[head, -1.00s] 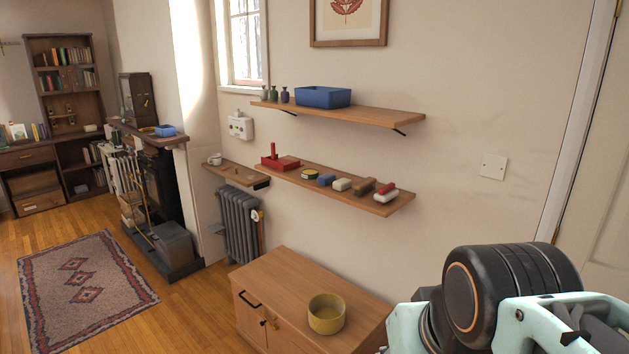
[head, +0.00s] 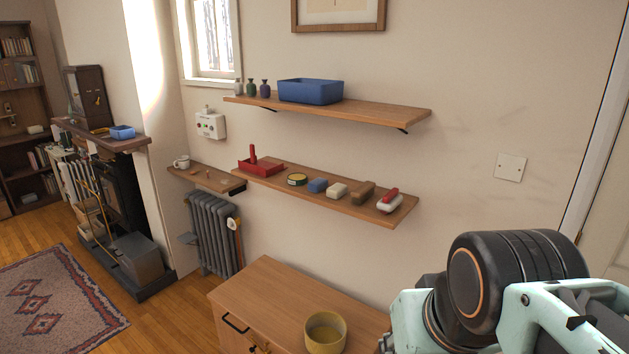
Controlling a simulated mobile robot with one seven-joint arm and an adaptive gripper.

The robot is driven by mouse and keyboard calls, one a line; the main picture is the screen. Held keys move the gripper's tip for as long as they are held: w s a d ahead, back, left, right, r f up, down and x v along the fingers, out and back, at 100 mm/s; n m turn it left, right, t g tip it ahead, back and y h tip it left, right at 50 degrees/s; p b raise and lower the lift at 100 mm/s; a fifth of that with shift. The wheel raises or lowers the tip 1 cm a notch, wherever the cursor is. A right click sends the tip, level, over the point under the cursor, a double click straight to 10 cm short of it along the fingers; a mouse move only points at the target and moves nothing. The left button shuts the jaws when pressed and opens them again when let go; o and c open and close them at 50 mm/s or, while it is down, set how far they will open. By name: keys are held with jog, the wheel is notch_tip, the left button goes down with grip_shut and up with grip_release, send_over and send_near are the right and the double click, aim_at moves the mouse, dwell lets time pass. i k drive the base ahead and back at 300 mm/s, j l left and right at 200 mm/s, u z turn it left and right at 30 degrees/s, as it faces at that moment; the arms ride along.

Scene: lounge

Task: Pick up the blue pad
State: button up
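A small blue pad (head: 317,185) lies on the lower wall shelf (head: 357,212), in a row of small things. A round tin (head: 297,179) is at its left and a cream block (head: 337,190) at its right. My arm shows at the lower right of the head view. My gripper's fingers are not visible, so its state and hold are hidden from me. The arm is well apart from the shelf and the pad.
A red tray (head: 262,168), a brown brush (head: 362,192) and a white and red item (head: 391,202) share the shelf. Above, the upper shelf (head: 385,113) bears a blue bin (head: 311,91). Below, a wooden cabinet (head: 270,292) bears a yellow bowl (head: 325,333).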

aim_at(316, 186)
jog(key=i+j+z, duration=0.15)
jog(key=i+j, duration=0.15)
jog(key=i+j+z, duration=0.1)
jog(key=i+j, duration=0.15)
jog(key=i+j+z, duration=0.15)
jog(key=j, duration=0.35)
jog(key=i+j+z, duration=0.15)
jog(key=i+j, duration=0.2)
